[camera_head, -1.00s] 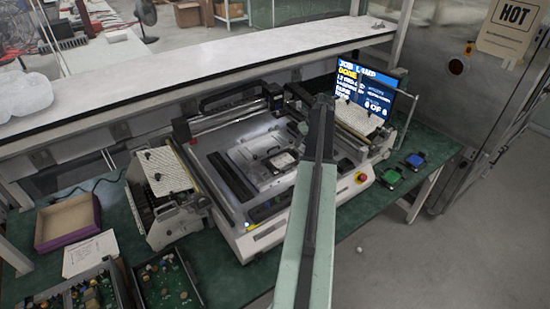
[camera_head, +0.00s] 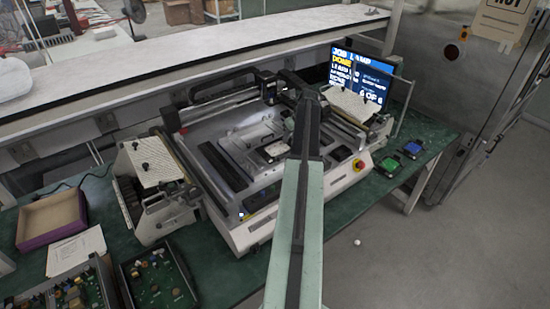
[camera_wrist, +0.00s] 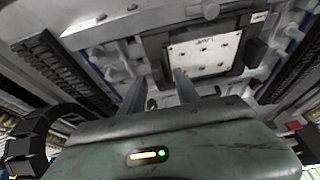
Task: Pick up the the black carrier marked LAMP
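A black carrier (camera_wrist: 155,47) holding a pale plate with small dark dots lies in the machine bed in the wrist view. Small marks on the plate and a small label near the carrier are too small to read. The carrier also shows in the head view (camera_head: 262,157), partly hidden by my arm. I cannot tell whether a finger touches the carrier. In the head view my arm hides the gripper.
The machine (camera_head: 244,237) stands on a green bench. A screen (camera_head: 343,72) behind it shows job text. Two small devices, green (camera_head: 388,166) and blue (camera_head: 412,148), lie at the right. An open box (camera_head: 50,219) and trays of parts (camera_head: 160,282) are at the left. Machine rails flank the carrier.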

